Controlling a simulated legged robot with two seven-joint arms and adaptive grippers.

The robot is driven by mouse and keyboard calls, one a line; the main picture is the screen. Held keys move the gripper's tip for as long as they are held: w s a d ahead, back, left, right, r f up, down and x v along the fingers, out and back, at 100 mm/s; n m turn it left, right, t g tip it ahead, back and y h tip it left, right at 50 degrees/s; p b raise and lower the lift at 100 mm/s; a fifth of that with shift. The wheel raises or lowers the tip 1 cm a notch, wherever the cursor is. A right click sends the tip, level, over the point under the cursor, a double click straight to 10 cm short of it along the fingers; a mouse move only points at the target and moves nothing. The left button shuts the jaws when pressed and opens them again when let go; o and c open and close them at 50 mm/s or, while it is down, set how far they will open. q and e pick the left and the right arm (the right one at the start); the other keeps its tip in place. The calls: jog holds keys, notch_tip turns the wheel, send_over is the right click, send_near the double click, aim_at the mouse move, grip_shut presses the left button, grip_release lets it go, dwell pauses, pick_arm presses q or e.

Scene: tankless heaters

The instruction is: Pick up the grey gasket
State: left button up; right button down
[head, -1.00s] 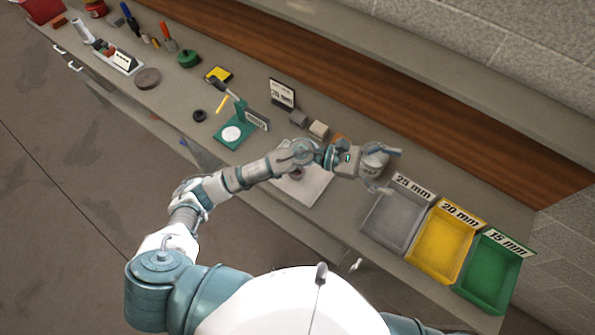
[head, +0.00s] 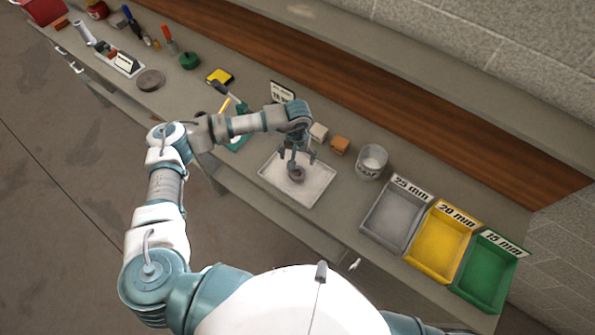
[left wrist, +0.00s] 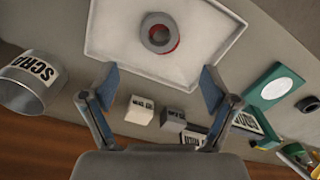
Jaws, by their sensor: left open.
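The grey gasket (head: 297,175) is a thick ring lying on the white tray (head: 318,192). In the left wrist view the grey gasket (left wrist: 149,34) shows near the top middle, with a red ring edge showing at its lower right side and inside its hole. My left gripper (head: 297,158) points down over the tray, close to the gasket. In the left wrist view my left gripper (left wrist: 158,79) has its fingers wide apart with nothing between the tips, and the gasket lies ahead of them. My right gripper is not in view.
A scrap cup (head: 371,162) and small blocks (head: 340,144) stand behind the tray. Grey (head: 393,222), yellow (head: 437,250) and green (head: 487,279) bins lie to the right. A green stand (left wrist: 272,84) and a black ring (left wrist: 305,103) are on the other side.

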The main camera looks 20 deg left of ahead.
aim_at(297, 171)
pick_arm(q)
notch_tip(297, 171, down, 3)
jog(key=shift+s, duration=0.1)
jog(key=f+p, duration=0.2)
jog(key=f, duration=0.2)
jog(key=shift+s+f, duration=0.2)
jog(key=shift+f, duration=0.45)
jog(key=shift+c, duration=0.3)
jog(key=c, duration=1.3)
jog(key=shift+r, duration=0.1)
